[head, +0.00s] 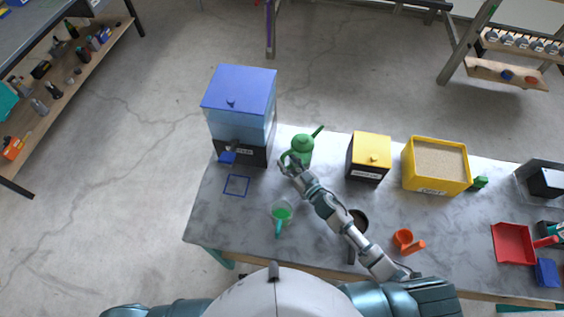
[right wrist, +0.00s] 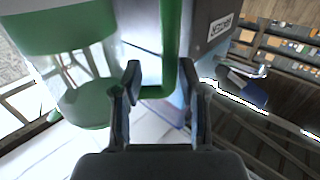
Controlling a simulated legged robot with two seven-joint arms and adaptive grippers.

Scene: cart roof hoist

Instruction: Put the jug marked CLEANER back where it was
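A green jug with a long spout (head: 302,148) stands upright on the table, right of the blue tank. No CLEANER marking is readable on it. In the right wrist view the green vessel (right wrist: 85,100) fills the upper left, with a pale band between green parts. My right gripper (head: 290,163) is at its near side. In the right wrist view its fingers (right wrist: 159,72) stand apart, with the green handle (right wrist: 170,45) between them and a visible gap beside it. My left gripper is out of view.
A blue-lidded tank (head: 238,100) stands left, near a blue square outline (head: 236,186). A yellow-lidded box (head: 370,150), yellow sand bin (head: 436,166), orange cup (head: 403,238) and red tray (head: 514,243) are right.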

